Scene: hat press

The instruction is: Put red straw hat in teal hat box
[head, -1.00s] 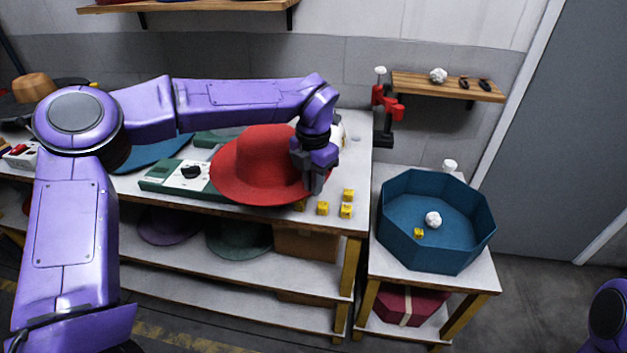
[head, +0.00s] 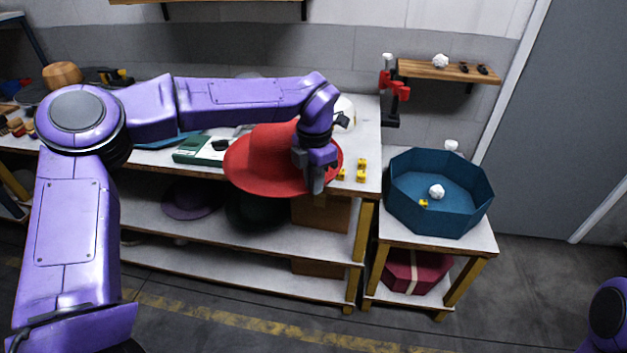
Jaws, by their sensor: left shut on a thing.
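The red straw hat (head: 262,158) is held by its brim at the front edge of the long workbench, crown up, overhanging the edge. My left gripper (head: 316,182) is shut on the right side of the brim. The teal hat box (head: 440,215) is open, eight-sided, and stands on a smaller table to the right of the hat. Inside it lie a white crumpled ball (head: 436,191) and a small yellow block (head: 423,203). My right gripper is not in view; only a piece of my right arm shows at the lower right.
Several yellow blocks (head: 361,170) lie on the workbench (head: 367,140) right of the hat. A red clamp-like stand (head: 392,90) rises behind, beside a wall shelf (head: 450,72). A dark red box (head: 415,270) sits below the teal box. A green device (head: 195,150) is left of the hat.

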